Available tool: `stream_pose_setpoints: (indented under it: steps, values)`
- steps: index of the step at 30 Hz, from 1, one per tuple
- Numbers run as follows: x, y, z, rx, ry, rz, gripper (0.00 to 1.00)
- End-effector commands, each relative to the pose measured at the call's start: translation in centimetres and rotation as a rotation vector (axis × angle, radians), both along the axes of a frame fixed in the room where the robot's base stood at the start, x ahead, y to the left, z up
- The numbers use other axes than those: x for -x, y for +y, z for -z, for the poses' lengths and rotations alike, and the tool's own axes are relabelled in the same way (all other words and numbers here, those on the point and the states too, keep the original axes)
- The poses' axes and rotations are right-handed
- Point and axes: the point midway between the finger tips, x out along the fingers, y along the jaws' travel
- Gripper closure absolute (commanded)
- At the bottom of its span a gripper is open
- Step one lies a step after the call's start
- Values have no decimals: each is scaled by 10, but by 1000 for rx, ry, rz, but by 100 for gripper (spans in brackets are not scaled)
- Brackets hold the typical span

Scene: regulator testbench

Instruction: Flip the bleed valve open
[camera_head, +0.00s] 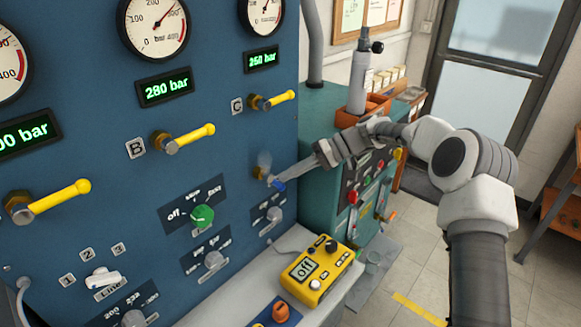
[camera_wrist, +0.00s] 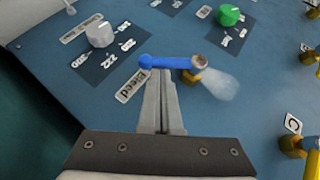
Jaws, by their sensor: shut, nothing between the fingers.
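The bleed valve has a blue lever (camera_wrist: 172,62) on a brass body, beside a plate reading "Bleed" (camera_wrist: 132,86). A pale puff of vapour (camera_wrist: 218,83) comes from near its brass end. In the head view the blue lever (camera_head: 279,185) shows low on the panel, sloping down to the right. My gripper (camera_head: 287,180) is shut and empty, with its tips at the lever. In the wrist view the shut fingers (camera_wrist: 158,76) reach the lever near its free end; I cannot tell whether they touch it.
The blue panel (camera_head: 110,130) carries gauges, green displays, yellow levers (camera_head: 190,138) and a green knob (camera_head: 202,216). A white knob (camera_wrist: 99,32) sits near the bleed valve. A yellow meter reading "off" (camera_head: 317,272) stands on the ledge below. A teal cabinet (camera_head: 318,115) stands behind my arm.

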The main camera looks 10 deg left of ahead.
Motion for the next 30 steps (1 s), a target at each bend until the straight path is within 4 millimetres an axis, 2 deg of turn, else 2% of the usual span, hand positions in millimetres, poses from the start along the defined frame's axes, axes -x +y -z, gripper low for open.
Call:
stream_pose_setpoints:
  steps: [3, 13, 30]
  values:
    - [2, 1, 12, -58, 97, 0, 100]
    - [10, 6, 27, -50, 87, 0, 100]
    - [17, 10, 34, -49, 85, 0, 100]
